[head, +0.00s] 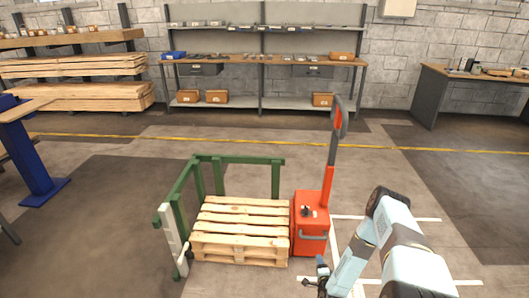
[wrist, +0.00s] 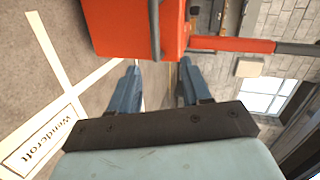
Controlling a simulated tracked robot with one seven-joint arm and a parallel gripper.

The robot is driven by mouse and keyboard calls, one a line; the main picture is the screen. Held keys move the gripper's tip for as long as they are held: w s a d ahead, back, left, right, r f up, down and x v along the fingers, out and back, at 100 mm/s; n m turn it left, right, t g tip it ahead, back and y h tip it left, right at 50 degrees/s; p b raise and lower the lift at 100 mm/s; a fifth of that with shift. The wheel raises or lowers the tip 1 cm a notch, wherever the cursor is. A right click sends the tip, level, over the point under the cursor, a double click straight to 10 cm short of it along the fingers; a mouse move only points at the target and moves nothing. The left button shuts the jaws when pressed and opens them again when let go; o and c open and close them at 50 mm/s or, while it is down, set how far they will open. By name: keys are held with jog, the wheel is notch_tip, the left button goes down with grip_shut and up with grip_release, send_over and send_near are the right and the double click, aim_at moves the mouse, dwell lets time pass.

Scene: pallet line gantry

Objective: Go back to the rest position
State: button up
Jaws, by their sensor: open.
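My gripper (wrist: 158,85) is open in the wrist view, with two blue-grey fingers apart and nothing between them. In the head view my gripper (head: 318,277) shows small and dark at the end of my light blue arm, low and right of centre. It is in front of the orange pallet truck (head: 310,240), whose body also fills the top of the wrist view (wrist: 120,25). I cannot tell the exact gap between the fingertips and the truck.
A wooden pallet (head: 240,228) lies left of the truck, inside a green rail frame (head: 240,160). A workbench (head: 265,60) with boxes stands at the back wall, timber racks (head: 75,70) at the left, a desk (head: 470,75) at the right. The floor at right is clear.

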jog(key=w+d+r+n+g+y, duration=0.1)
jog(key=w+d+r+n, duration=0.15)
jog(key=w+r, duration=0.7)
jog(key=w+d+r+n+g+y, duration=0.1)
jog(key=w+r+n, duration=0.45)
jog(key=r, duration=0.75)
notch_tip(320, 180, up, 30)
jog(key=f+n+g+h, duration=0.1)
jog(key=n+g, duration=0.2)
jog(key=s+a+r+n+g+h, duration=0.2)
jog(key=s+a+r+n, duration=0.1)
jog(key=s+r, duration=1.75)
jog(key=s+a+r+n+g, duration=0.1)
jog(key=s+r, duration=0.3)
jog(key=s, duration=0.8)
jog(key=s+a+r+n+g+y, duration=0.1)
jog(key=s+r, duration=0.3)
jog(key=s, duration=0.9)
jog(key=shift+s+a+r+n, duration=0.15)
jog(key=shift+s+a+n, duration=0.15)
